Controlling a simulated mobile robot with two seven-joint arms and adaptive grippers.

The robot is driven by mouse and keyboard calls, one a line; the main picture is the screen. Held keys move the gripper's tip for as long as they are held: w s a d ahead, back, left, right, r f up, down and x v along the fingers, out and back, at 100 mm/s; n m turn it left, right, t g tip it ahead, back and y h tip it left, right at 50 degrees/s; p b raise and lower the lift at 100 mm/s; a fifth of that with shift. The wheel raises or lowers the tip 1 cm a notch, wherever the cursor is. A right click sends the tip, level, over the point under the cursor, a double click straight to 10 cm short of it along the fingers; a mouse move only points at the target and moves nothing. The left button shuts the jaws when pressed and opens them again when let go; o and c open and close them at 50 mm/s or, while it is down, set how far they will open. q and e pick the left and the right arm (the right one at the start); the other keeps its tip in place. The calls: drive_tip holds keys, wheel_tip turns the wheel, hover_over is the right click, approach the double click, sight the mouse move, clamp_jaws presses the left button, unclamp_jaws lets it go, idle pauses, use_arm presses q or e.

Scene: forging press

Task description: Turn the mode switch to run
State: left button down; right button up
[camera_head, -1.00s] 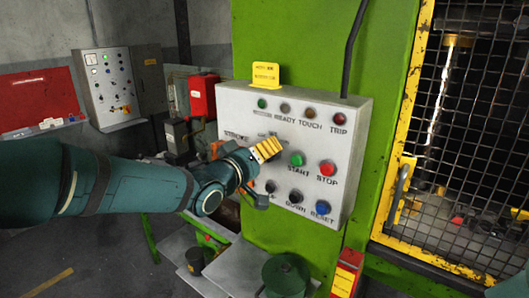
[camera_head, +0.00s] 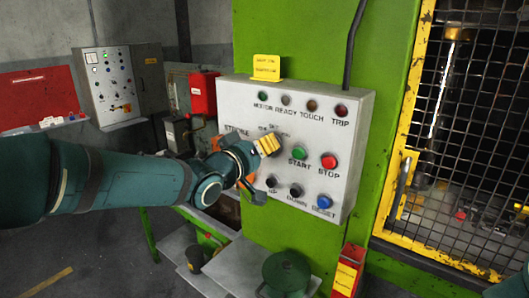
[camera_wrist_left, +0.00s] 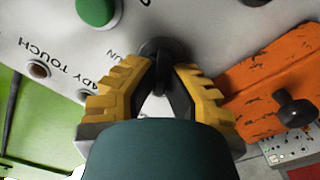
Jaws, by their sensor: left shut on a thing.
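The grey control box (camera_head: 345,130) is mounted on the green press column. My left gripper (camera_head: 268,144) is at the left middle of its face, with yellow fingertips hiding most of the mode switch in the head view. In the left wrist view the black mode switch (camera_wrist_left: 163,50) sits between the two yellow fingers of my left gripper (camera_wrist_left: 166,78), which are shut on it. Part of a label, likely "RUN", shows beside it. The exact switch pointer direction cannot be told. My right gripper is not in view.
The green START button (camera_head: 298,153) and red STOP button (camera_head: 329,161) are right of the gripper. The blue RESET button (camera_head: 323,202) is lower. An orange plate (camera_wrist_left: 262,85) with a black knob is beside the fingers. A mesh guard (camera_head: 465,140) stands right.

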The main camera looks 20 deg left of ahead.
use_arm(q)
drive_tip(key=m+b, duration=0.5)
drive_tip(key=shift+d, duration=0.15)
drive_tip(key=m+b, duration=0.3)
drive_tip(key=m, duration=0.2)
drive_tip(key=shift+d, duration=0.1)
drive_tip(key=m+b, duration=0.2)
drive_tip(key=m, duration=0.2)
drive_tip(key=shift+s+d, duration=0.1)
drive_tip(key=shift+m+b, duration=0.65)
drive_tip(key=shift+m, duration=0.45)
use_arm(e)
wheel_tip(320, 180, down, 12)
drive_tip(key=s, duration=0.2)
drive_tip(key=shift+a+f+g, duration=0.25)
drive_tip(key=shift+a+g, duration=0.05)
use_arm(q)
drive_tip(key=shift+r, duration=0.1)
drive_tip(key=c, duration=1)
unclamp_jaws()
drive_tip(key=shift+c, duration=0.2)
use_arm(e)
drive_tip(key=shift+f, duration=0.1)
